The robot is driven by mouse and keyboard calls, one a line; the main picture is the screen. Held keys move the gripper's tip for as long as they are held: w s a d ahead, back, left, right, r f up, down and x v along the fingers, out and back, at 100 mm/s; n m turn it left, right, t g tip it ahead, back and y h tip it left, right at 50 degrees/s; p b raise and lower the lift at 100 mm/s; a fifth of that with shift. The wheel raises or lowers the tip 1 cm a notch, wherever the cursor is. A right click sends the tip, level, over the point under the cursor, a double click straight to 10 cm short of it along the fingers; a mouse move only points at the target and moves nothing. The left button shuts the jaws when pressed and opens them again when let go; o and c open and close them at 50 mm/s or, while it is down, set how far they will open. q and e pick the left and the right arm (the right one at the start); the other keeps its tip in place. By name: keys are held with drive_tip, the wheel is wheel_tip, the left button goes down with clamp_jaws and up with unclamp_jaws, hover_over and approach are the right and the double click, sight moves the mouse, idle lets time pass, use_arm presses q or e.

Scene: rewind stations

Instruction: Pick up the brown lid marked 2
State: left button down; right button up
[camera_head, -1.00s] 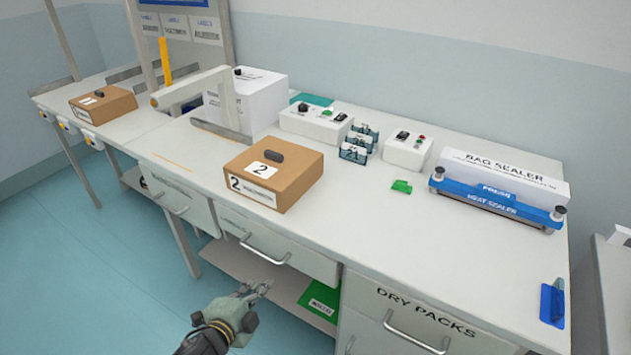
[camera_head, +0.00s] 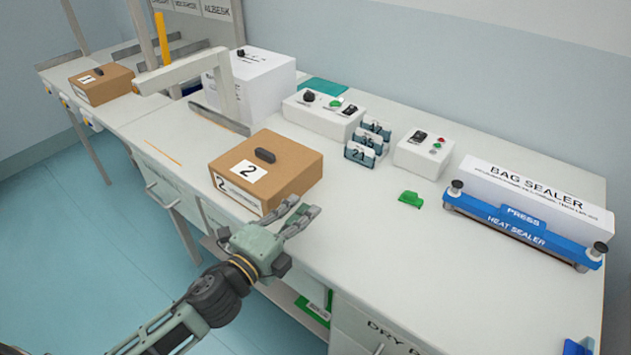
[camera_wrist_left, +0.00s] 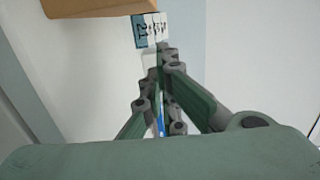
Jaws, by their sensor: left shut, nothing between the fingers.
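The brown lid marked 2 (camera_head: 283,162) tops a brown box (camera_head: 240,193) near the front edge of the bench. It has a dark knob (camera_head: 265,155) and a white label with a 2. I cannot tell a seam between lid and box. My left gripper (camera_head: 302,213) is in front of the box's right corner, shut and empty, its fingers pointing right and up in the head view. In the left wrist view, part of the brown box (camera_wrist_left: 95,7) shows at the top left, beside the shut fingers (camera_wrist_left: 168,62). My right gripper is not in view.
A white machine with a metal arm (camera_head: 228,90) stands behind the box. Control boxes (camera_head: 322,115), numbered holders (camera_head: 362,153), a green tag (camera_head: 411,199) and a bag sealer (camera_head: 525,225) sit to the right. Another brown box (camera_head: 102,86) is at the far left.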

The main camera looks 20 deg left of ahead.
sight(294, 187)
use_arm(q)
drive_tip(key=x, duration=0.3)
drive_tip(key=p+x, duration=0.1)
drive_tip(key=shift+w+r, duration=0.35)
drive_tip(key=x, duration=0.5)
drive_tip(key=shift+d+f, duration=0.1)
drive_tip(key=shift+f, duration=0.1)
drive_tip(key=a, duration=0.1)
drive_tip(key=s+a, duration=0.1)
drive_tip(key=a+p, duration=0.1)
drive_tip(key=shift+s, duration=0.3)
drive_tip(key=shift+s+a, duration=0.15)
drive_tip(key=shift+a, duration=0.3)
drive_tip(key=shift+f, duration=0.1)
drive_tip(key=shift+s+a, duration=0.25)
drive_tip(key=shift+a, duration=0.4)
drive_tip(key=shift+s+a, duration=0.25)
drive_tip(key=shift+a, duration=0.35)
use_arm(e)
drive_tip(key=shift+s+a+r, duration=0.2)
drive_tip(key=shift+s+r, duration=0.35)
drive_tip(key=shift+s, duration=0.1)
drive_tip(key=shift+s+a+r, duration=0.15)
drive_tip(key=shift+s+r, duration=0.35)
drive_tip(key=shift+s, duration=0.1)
use_arm(q)
drive_tip(key=shift+w+d, duration=0.1)
